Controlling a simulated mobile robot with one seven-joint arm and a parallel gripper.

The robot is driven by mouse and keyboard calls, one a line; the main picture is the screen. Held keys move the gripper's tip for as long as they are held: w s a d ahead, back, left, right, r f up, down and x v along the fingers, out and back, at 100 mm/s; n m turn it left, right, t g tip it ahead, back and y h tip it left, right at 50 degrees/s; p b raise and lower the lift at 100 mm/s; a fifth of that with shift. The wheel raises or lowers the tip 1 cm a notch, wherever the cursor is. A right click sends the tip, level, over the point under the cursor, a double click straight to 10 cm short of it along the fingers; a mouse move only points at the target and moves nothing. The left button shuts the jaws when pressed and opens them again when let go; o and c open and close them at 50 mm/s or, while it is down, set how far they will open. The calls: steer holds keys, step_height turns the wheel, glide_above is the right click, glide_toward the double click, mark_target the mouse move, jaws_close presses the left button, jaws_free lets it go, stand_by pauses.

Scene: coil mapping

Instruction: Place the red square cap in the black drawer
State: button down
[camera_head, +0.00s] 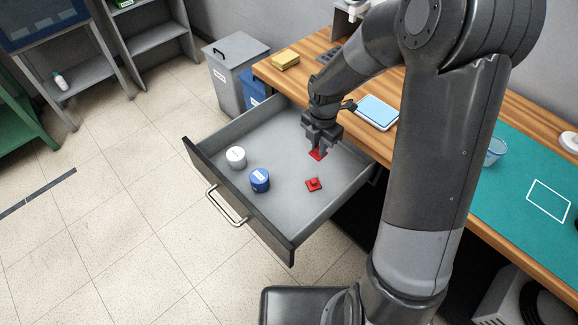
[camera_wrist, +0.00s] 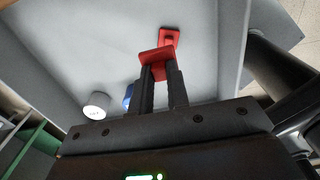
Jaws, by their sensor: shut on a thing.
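The black drawer (camera_head: 272,238) stands pulled out from the wooden desk, with a grey inside. My gripper (camera_head: 317,148) is over the drawer's inside and is shut on a red square cap (camera_head: 319,155). In the wrist view the held cap (camera_wrist: 154,56) is at the fingertips (camera_wrist: 162,72), its lower part partly hidden by the fingers. A second red square cap (camera_head: 313,184) lies on the drawer floor, below the held one in the head view; it also shows in the wrist view (camera_wrist: 169,37). How high the held cap is above the floor is hard to tell.
A white jar (camera_head: 236,158) and a blue jar (camera_head: 260,181) stand in the drawer's left part. The drawer floor around the loose cap is bare. The wooden desk (camera_head: 300,77) holds a tablet (camera_head: 378,111) and a yellow stack (camera_head: 285,60). A grey bin (camera_head: 236,72) stands behind the drawer.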

step_height(320, 180, down, 2)
steer(key=shift+a+f, duration=0.1)
steer(key=shift+f, duration=0.05)
glide_above(280, 173)
step_height(280, 173, down, 7)
steer(key=shift+f, duration=2.05)
steer(key=shift+f, duration=0.15)
steer(key=c, duration=1.4)
jaws_free()
